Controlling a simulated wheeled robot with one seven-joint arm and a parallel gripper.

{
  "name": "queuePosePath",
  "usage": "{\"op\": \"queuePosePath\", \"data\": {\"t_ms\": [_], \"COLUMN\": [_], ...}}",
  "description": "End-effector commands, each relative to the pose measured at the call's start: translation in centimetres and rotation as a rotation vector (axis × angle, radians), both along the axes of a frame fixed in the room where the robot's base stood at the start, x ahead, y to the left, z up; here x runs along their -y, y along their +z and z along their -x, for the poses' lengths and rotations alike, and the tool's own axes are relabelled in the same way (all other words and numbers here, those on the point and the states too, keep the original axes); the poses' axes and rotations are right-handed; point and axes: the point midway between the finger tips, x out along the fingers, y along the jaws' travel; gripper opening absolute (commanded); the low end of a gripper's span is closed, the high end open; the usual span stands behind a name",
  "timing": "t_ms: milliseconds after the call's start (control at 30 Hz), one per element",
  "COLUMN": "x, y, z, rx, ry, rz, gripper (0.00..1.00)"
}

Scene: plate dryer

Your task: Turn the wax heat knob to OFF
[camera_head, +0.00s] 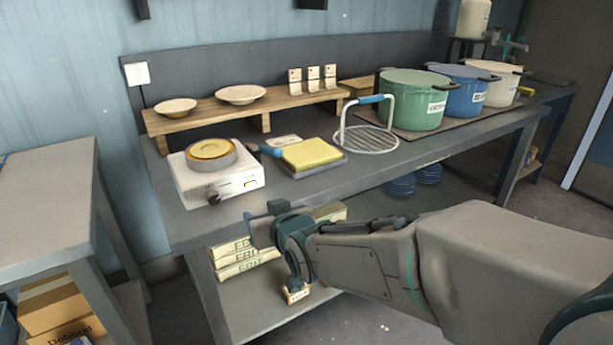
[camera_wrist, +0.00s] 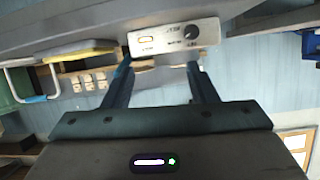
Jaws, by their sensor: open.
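The wax heater is a white box (camera_head: 240,180) with a round yellow-topped pot (camera_head: 211,149) on it, near the left front of the bench. Its dark round heat knob (camera_head: 214,194) is on the front face, left of a small panel. In the wrist view the heater's front panel (camera_wrist: 165,42) appears upside down, with the black knob (camera_wrist: 191,32) at its right. My gripper (camera_head: 265,218) is in front of the bench edge, right of and below the heater. Its two fingers (camera_wrist: 158,75) are apart and empty, pointing at the panel without touching the knob. The knob's lettering is too small to read.
The bench holds a yellow sponge-like block (camera_head: 312,152) on a grey tray, a wire rack (camera_head: 368,139) with a blue handle, and green (camera_head: 413,103) and blue (camera_head: 462,95) pots. A wooden shelf (camera_head: 232,108) stands behind. Free bench top lies before the heater.

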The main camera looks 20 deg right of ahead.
Motion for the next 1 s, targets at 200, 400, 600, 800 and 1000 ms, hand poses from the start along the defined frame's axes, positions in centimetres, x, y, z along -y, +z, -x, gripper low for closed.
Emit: {"op": "queuePosePath", "data": {"t_ms": [200,400,600,800,1000], "x": [1.3,2.4,3.4,4.4,5.1], "y": [2.4,4.0,5.6,7.3,8.7], "z": [1.2,2.5,4.0,5.7,7.4], "rx": [-0.092,-0.180,-0.267,-0.356,-0.436], "ry": [-0.029,-0.050,-0.070,-0.088,-0.102], "rz": [0.027,0.051,0.074,0.092,0.108], "gripper": [0.53,0.53,0.53,0.53,0.53]}}
